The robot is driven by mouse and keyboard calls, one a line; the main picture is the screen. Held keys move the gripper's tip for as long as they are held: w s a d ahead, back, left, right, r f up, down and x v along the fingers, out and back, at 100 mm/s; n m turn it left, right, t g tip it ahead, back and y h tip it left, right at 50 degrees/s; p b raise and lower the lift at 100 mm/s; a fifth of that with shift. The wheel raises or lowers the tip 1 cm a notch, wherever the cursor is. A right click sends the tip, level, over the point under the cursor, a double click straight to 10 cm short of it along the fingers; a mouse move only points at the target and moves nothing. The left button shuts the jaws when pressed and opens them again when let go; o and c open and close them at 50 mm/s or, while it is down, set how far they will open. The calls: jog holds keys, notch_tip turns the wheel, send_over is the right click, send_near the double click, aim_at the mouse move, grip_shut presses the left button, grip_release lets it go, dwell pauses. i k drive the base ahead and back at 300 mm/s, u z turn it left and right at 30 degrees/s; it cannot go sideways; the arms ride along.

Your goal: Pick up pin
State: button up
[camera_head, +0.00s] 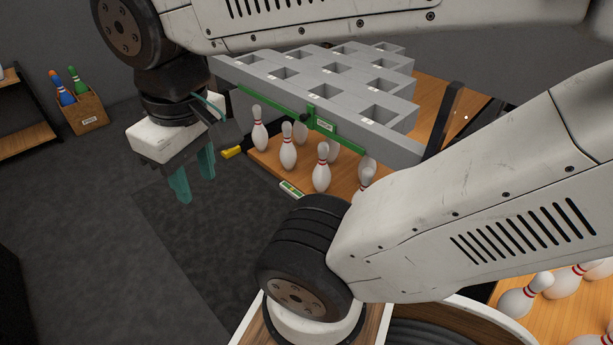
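My gripper (196,187) hangs at the left with its two teal fingers pointing down. The fingers are apart with nothing seen between them. To its right, several white pins with red neck stripes stand upright on a wooden deck (265,157). The leftmost pin (260,135) is closest to the gripper but apart from it. Another pin (288,152) and a third pin (321,175) stand further right. A pin at the right (366,180) is partly hidden by my arm. More white pins (520,299) show at the lower right, partly cut off.
A grey rack with square openings (300,72) and a green bar (280,108) stand over and behind the pins. A wooden box (88,112) with colored items stands at the far left beside a shelf (28,140). Dark floor lies open below the gripper. My arm crosses the view.

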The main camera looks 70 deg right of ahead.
aim_at(321, 176)
jog(key=i, duration=1.2)
jog(key=z, duration=3)
